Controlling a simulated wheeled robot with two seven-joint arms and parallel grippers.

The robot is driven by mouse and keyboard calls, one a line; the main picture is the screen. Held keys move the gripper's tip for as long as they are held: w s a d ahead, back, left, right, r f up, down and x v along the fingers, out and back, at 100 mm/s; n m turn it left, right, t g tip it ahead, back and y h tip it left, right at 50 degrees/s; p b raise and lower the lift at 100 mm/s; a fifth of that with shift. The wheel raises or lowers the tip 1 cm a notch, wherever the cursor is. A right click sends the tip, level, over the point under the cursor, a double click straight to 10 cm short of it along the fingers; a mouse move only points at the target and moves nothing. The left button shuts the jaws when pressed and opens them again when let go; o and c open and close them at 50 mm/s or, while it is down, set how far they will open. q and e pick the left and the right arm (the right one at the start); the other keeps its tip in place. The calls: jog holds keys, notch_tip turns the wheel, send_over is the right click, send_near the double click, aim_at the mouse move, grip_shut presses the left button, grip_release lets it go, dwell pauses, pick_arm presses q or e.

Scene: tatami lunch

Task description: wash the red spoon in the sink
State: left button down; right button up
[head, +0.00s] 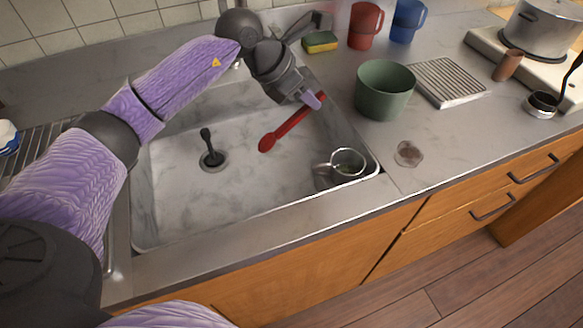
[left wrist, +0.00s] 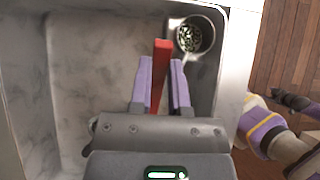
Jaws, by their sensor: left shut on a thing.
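The red spoon (head: 285,130) is held by my left gripper (head: 314,99) above the right part of the sink, its bowl end pointing down to the left. In the left wrist view the spoon's red handle (left wrist: 161,62) sits between the two purple fingers of my left gripper (left wrist: 163,80), which is shut on it. The sink (head: 185,200) is a grey basin with a dark plug-like piece (head: 210,150) standing at its drain. The faucet is mostly hidden behind my left arm. My right gripper is not clearly seen in the head view.
A metal mug (head: 345,165) with something in it stands at the sink's right front corner. A green bowl (head: 384,92), a sponge (head: 320,42), a red mug (head: 364,26), a blue mug (head: 407,20) and a ridged rack (head: 447,82) are on the counter to the right.

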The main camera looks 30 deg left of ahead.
jog(key=shift+w, duration=0.2)
pick_arm(q)
jog(key=shift+r, duration=0.1)
notch_tip(320, 180, up, 5)
jog(key=p, duration=0.4)
jog(key=shift+r, duration=0.1)
jog(key=shift+f, duration=0.2)
pick_arm(e)
jog(key=r, duration=0.3)
jog(key=shift+w+a+r, duration=0.15)
jog(key=shift+a+r, duration=0.05)
jog(key=shift+r, duration=0.2)
pick_arm(q)
jog(key=shift+a, duration=0.1)
pick_arm(e)
jog(key=shift+d, duration=0.1)
